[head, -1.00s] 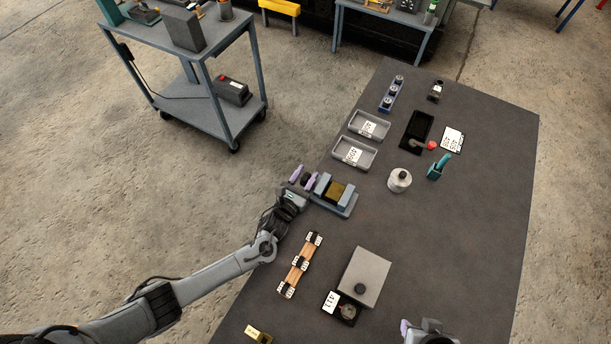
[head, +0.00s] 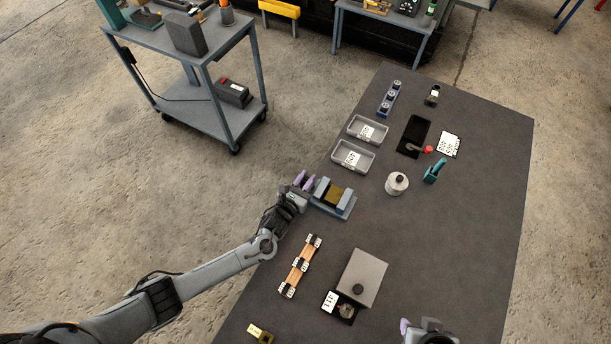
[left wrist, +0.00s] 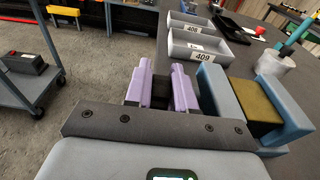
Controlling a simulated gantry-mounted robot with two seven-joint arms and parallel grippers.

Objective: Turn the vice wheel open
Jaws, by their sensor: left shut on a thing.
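The vice (head: 334,197) has blue-grey jaws with a brown-gold block (head: 336,193) between them, and stands at the table's left edge. It also shows at the right of the left wrist view (left wrist: 236,100). My left gripper (head: 304,181) is at the vice's left end, over the table edge. In the left wrist view its purple fingers (left wrist: 161,88) are shut on a dark part, the vice wheel (left wrist: 161,92), which is mostly hidden between them. My right gripper (head: 416,327) is at the bottom edge of the head view, away from the vice; its jaw opening is unclear.
Two grey trays (head: 372,146) lie beyond the vice. A terminal strip on wood (head: 299,266) and a grey box (head: 362,277) lie nearer. A white round container (head: 396,184) and a teal tool (head: 434,171) stand to the right. The table's right side is clear.

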